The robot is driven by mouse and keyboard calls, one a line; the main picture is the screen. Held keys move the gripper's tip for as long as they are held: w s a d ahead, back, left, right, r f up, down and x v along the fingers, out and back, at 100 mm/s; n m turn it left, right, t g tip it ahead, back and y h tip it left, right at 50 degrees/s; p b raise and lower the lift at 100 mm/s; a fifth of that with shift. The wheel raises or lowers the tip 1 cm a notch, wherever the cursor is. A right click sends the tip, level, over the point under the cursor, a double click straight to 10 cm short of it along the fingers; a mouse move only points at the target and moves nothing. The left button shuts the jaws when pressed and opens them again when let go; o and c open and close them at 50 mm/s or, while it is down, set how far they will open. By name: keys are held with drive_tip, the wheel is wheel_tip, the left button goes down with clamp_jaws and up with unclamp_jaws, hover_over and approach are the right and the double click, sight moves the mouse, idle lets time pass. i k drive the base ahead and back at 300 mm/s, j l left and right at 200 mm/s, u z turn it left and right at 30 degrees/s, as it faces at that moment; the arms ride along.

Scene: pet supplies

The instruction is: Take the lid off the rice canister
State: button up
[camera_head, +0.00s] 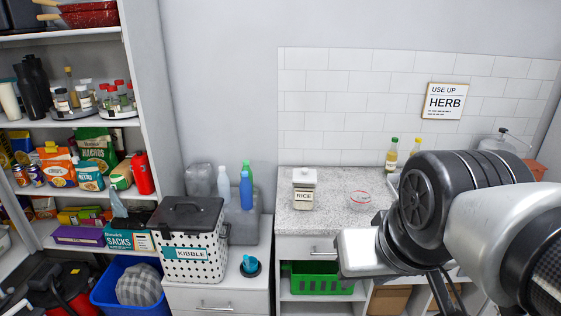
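The rice canister (303,194) is a small cream square jar with a "RICE" label. It stands upright on the left part of the speckled counter (330,216). Its pale lid (304,174) sits on top, with a small knob. My arm reaches in from the right, in front of the counter. The end of my arm, with a white block, is to the right of and nearer than the canister, apart from it. My gripper's fingertips cannot be made out clearly, and I see nothing held.
A red-rimmed bowl (360,197) is right of the canister, with bottles (392,154) farther back. A kibble bin (188,250) stands on a lower cabinet at left, beside a blue bottle (246,190). A green basket (316,281) is below the counter. Counter around the canister is mostly clear.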

sight(305, 175)
drive_tip(key=i+u, duration=0.2)
drive_tip(key=i, duration=0.5)
drive_tip(key=i+l+u, duration=0.2)
drive_tip(key=i, duration=0.55)
